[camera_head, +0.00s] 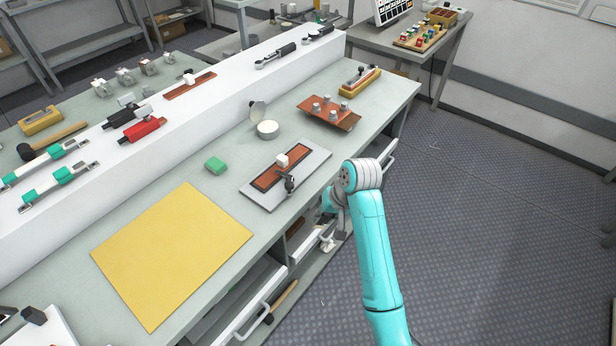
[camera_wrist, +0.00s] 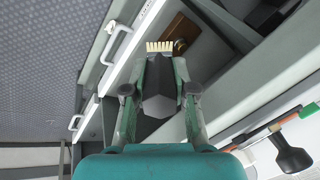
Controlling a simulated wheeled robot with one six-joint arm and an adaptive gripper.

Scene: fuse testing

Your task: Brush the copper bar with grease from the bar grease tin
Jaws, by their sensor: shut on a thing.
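In the wrist view my gripper (camera_wrist: 160,88) is shut on a brush (camera_wrist: 159,46), a dark block-shaped body with pale bristles pointing away from me. In the head view my gripper is mostly hidden behind my arm, at the bench's front edge above the drawers. A copper bar (camera_head: 266,180) lies on a grey plate (camera_head: 308,167) near that edge, left of my arm, with a small white block and a dark fitting on it. An open round tin (camera_head: 267,130) with pale contents stands farther back, its lid (camera_head: 258,111) raised. Its label is unreadable.
Open drawers (camera_head: 252,312) stick out under the bench. A white raised shelf (camera_head: 150,165) runs along the bench with tools.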

